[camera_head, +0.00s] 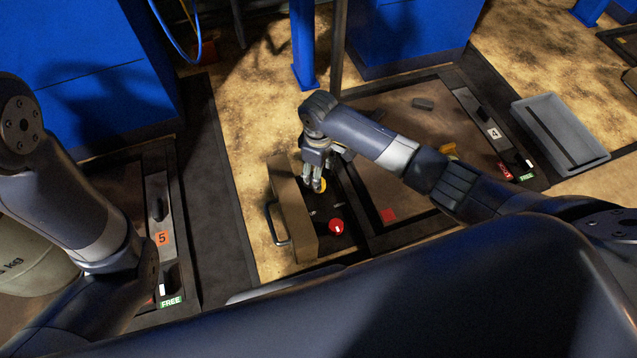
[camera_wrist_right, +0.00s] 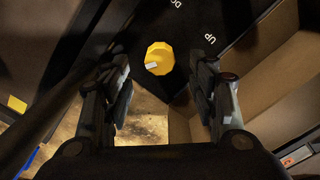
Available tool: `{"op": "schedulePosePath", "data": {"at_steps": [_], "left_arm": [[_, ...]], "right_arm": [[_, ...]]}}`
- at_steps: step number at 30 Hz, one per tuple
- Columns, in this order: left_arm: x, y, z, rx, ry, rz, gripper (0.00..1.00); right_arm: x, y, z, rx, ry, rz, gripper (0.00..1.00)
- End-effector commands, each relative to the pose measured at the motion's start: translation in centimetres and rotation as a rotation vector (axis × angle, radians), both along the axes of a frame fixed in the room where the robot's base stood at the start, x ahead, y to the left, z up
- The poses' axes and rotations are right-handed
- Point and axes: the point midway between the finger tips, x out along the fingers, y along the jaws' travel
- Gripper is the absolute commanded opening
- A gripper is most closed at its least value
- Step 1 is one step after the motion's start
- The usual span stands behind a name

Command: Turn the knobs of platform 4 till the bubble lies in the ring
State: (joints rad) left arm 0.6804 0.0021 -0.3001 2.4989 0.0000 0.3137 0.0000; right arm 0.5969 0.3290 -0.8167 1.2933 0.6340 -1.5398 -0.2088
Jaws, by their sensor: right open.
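Platform 4 (camera_head: 410,130) is a brown plate in a dark frame, with a "4" label (camera_head: 493,133) on its right strip. A dark panel at its left end carries a yellow knob (camera_head: 321,185) and a red knob (camera_head: 336,227). My right gripper (camera_head: 315,187) points down at the yellow knob. In the right wrist view its fingers (camera_wrist_right: 165,88) are open and apart, with the yellow faceted knob (camera_wrist_right: 159,58) ahead between them. "UP" lettering shows beside that knob. I cannot make out a bubble or ring. My left gripper is out of view.
A brown box-like cover with a handle (camera_head: 291,190) stands left of the knobs. A grey tray (camera_head: 560,132) lies at the right. A blue post (camera_head: 303,45) rises behind. Another platform, labelled 5 (camera_head: 162,239), is at the left. My right arm crosses platform 4.

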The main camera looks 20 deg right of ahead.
Motion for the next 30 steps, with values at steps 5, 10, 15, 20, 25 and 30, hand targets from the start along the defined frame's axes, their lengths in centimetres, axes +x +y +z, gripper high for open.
{"op": "schedulePosePath", "data": {"at_steps": [5,10,15,20,25,30], "left_arm": [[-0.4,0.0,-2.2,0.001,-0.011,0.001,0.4],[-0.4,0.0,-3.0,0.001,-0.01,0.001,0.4],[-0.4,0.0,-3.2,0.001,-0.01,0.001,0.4],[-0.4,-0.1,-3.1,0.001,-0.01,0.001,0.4],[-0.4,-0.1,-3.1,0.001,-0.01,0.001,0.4],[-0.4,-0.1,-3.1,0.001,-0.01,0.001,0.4]], "right_arm": [[0.0,0.0,-3.2,0.001,-0.001,0.001,0.54],[0.0,0.0,-4.3,0.0,0.0,0.0,0.54],[0.0,0.0,-4.6,0.001,-0.001,0.001,0.54],[0.0,0.0,-4.5,0.001,-0.001,0.001,0.54],[0.0,0.0,-4.5,0.001,-0.001,0.001,0.27],[0.0,0.0,-4.5,0.001,-0.001,0.001,0.1]]}}
